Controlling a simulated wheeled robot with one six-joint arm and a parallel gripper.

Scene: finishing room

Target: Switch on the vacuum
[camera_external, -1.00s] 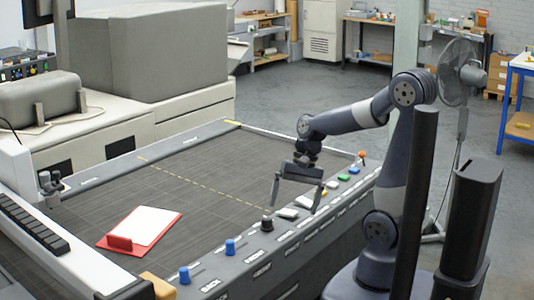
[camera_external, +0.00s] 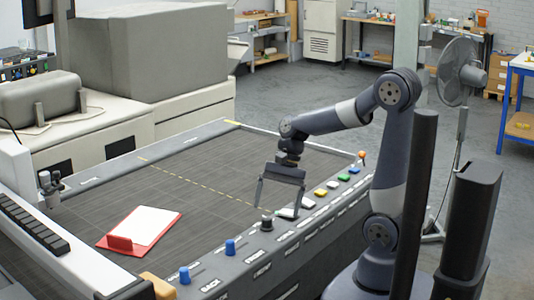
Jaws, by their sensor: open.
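A control strip (camera_external: 240,268) runs along the near edge of the dark table (camera_external: 200,185). It carries two blue knobs (camera_external: 230,247), a dark knob (camera_external: 267,223), pale buttons (camera_external: 285,213), and yellow (camera_external: 320,192), green (camera_external: 343,178) and blue (camera_external: 353,170) buttons. Their labels are mostly too small to read, so I cannot tell which one is the vacuum's. My gripper (camera_external: 278,208) is open and empty, fingers pointing down. It hangs over the strip by the dark knob and the pale buttons. I cannot tell whether a fingertip touches anything.
A red clipboard with white paper (camera_external: 145,227) lies on the table at the left. An orange-red knob (camera_external: 362,155) stands at the strip's far end. A fan (camera_external: 460,75) stands behind my arm. The middle of the table is clear.

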